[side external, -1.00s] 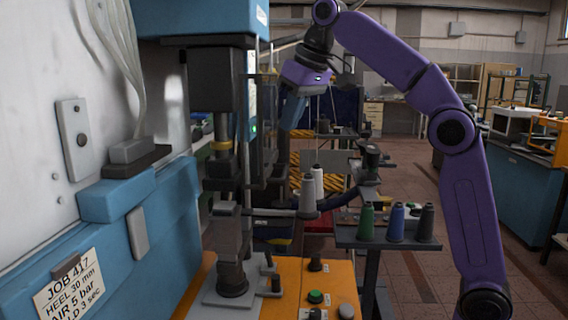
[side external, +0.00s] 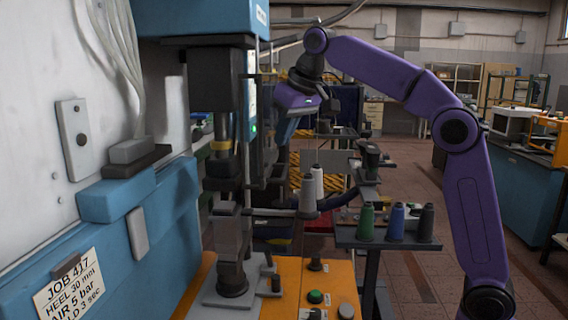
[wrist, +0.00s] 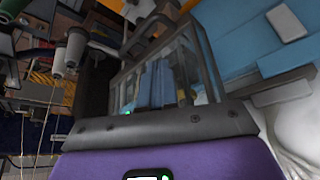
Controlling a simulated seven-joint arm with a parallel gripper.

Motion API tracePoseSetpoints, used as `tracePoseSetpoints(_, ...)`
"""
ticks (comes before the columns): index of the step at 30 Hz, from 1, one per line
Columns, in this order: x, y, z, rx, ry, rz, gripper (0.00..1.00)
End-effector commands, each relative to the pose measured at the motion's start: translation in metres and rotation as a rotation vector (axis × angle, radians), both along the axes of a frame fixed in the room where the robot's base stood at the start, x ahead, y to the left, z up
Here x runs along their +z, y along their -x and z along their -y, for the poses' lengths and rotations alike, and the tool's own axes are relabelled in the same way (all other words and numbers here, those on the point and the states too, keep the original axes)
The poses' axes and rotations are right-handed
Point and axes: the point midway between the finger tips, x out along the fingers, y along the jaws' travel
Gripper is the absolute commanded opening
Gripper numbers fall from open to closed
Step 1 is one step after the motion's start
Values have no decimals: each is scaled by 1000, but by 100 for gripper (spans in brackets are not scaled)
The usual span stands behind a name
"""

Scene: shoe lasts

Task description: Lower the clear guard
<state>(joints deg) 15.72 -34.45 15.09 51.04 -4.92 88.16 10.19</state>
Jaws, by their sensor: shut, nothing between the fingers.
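The clear guard (wrist: 187,70) is a see-through panel in a dark grey frame. It fills the middle of the wrist view, just beyond my gripper's dark edge. In the side view its dark frame stands beside the press column, partly hidden by machine parts and my gripper. My gripper (side external: 284,132) is at the right side of the press, pointing down, with blue-grey fingers shut and empty. In the wrist view the fingers (wrist: 156,84) show close together at the guard's frame. I cannot tell whether they touch it.
The press column (side external: 222,130) stands left of my gripper. Thread cones (side external: 397,222) stand on a small shelf to the right, with paler cones (side external: 308,195) nearer the press. An orange control panel (side external: 335,275) lies below. The aisle at the right is open floor.

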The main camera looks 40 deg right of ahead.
Motion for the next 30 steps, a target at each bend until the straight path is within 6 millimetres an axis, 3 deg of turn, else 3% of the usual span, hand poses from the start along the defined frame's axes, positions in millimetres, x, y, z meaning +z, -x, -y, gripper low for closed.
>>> tracePoseSetpoints(5, -31, -14, -1, -1, 1, -5, 0)
tracePoseSetpoints(15, -58, -4, -1, 0, 0, -1, 0)
tracePoseSetpoints(30, -67, -1, 0, 0, -1, 1, 0)
